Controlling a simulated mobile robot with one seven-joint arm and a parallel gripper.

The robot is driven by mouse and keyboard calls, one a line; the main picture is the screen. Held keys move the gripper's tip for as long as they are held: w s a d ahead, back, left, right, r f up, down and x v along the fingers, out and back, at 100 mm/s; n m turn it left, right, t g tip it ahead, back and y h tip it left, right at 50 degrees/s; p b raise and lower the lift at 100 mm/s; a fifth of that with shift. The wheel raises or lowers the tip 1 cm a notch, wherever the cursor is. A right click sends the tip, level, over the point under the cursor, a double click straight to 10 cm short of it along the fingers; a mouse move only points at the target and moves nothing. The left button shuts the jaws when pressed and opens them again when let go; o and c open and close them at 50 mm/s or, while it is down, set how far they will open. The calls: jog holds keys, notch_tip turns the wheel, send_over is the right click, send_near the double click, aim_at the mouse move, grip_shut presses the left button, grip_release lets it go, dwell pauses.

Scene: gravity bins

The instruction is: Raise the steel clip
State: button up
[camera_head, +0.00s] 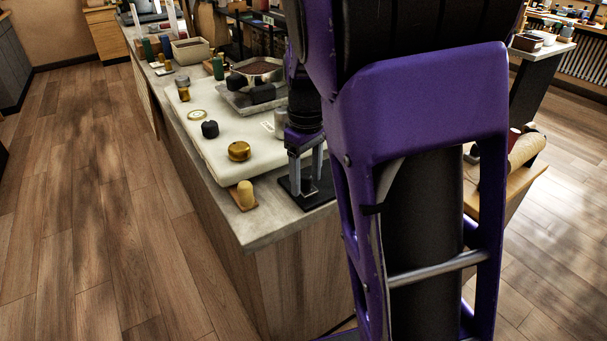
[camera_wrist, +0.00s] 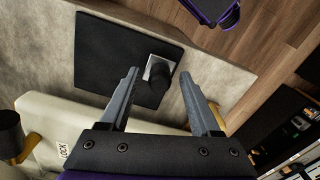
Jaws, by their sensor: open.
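A small silver square piece, which looks like the steel clip (camera_wrist: 151,66), sits on a flat black pad (camera_wrist: 105,55) near the counter edge. A short dark cylinder (camera_wrist: 160,77) stands against it and hides part of it. My gripper (camera_wrist: 161,75) is open and empty, with one finger on either side of the clip and cylinder in the wrist view. I cannot tell whether the fingers touch anything. In the head view, my gripper (camera_head: 307,186) points down over the black pad (camera_head: 316,201), and its fingers mostly hide the clip.
A cream slab (camera_head: 215,160) lies beside the pad, holding a brass knob (camera_head: 239,151), a black knob (camera_head: 210,129) and a grey tray (camera_head: 239,104). A tan peg on a wooden base (camera_head: 246,196) stands at the counter's near edge. The counter's front corner (camera_head: 262,230) is bare.

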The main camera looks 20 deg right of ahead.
grip_shut()
dwell(0.3)
jog(key=shift+a+r+p, duration=0.1)
jog(key=shift+p, duration=0.2)
jog(key=shift+s+a+r+t+h+p, duration=0.2)
jog(key=shift+a+t+h+p, duration=0.1)
jog(key=shift+h+p, duration=0.65)
jog(key=shift+s+a+t+h+p, duration=0.1)
jog(key=shift+a+t+h+p, duration=0.35)
jog(key=shift+h+p, duration=0.6)
jog(key=h, duration=0.1)
jog(key=a+t+h+b, duration=0.1)
jog(key=h, duration=0.1)
jog(key=shift+s+a+f+h, duration=0.15)
jog(key=shift+f+h, duration=0.15)
jog(key=shift+f, duration=0.05)
jog(key=shift+s+a+f+t+h+b, duration=0.1)
jog(key=shift+a+t+h+b, duration=0.2)
jog(key=shift+h, duration=0.35)
jog(key=shift+s+a+f+t+h+b, duration=0.15)
jog(key=shift+h+b, duration=0.2)
jog(key=shift+h, duration=0.25)
jog(key=shift+w+a+t+h+b, duration=0.1)
jog(key=shift+t+h+b, duration=0.2)
jog(key=shift+h, duration=0.35)
jog(key=shift+s, duration=0.1)
